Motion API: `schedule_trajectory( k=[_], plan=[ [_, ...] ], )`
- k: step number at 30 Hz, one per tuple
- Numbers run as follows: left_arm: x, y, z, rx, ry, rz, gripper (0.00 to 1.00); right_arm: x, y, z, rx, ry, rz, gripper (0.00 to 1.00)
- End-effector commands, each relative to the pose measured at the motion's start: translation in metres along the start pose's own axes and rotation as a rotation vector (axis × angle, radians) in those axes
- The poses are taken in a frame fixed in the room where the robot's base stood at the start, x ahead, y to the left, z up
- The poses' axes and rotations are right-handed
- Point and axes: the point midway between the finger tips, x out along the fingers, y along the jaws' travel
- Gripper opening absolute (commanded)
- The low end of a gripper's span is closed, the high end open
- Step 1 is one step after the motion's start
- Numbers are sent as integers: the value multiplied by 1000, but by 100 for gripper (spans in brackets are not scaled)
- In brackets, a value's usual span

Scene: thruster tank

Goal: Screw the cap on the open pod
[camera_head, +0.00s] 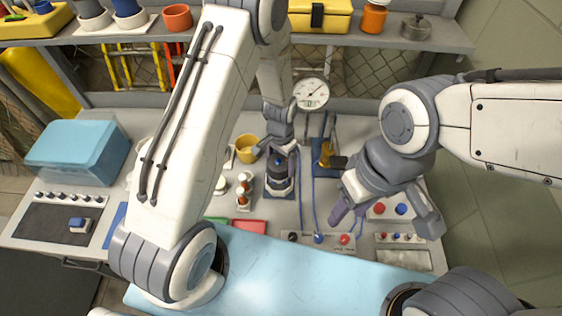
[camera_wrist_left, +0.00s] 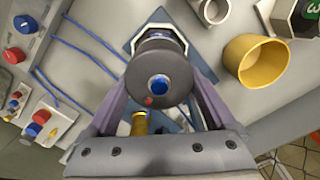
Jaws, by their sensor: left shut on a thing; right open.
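My left gripper (camera_head: 280,158) reaches down from the back over the pod (camera_head: 279,187), which stands upright mid-table. In the left wrist view its two purple fingers (camera_wrist_left: 160,88) close on opposite sides of a dark round cap (camera_wrist_left: 158,62) with a blue centre and a small red mark. The cap sits over the pod's pale body (camera_wrist_left: 158,17); the join is hidden, so I cannot tell how tightly it is seated. My right gripper (camera_head: 386,212) is open and empty, right of the pod above the control panels.
A yellow cup (camera_head: 247,147) and small white-and-orange bottles (camera_head: 243,195) stand left of the pod. A brass fitting (camera_head: 326,155) and blue cables (camera_head: 306,190) lie to its right. A dial gauge (camera_head: 311,93) stands behind. A blue box (camera_head: 78,150) is at the far left.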

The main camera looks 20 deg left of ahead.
Motion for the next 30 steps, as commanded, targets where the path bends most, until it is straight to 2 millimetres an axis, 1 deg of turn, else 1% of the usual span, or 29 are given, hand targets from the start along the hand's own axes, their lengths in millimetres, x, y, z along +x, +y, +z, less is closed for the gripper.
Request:
schedule_trajectory(
  k=[24,27,30],
  plan=[
    [0,-2,-3,1244,6,-8,40,5,0,0,0,0,0,50],
    [0,-2,-3,1373,7,-10,40,6,0,0,0,0,0,50],
    [0,-2,-4,1447,7,-11,40,6,0,0,0,0,0,50]
  ],
)
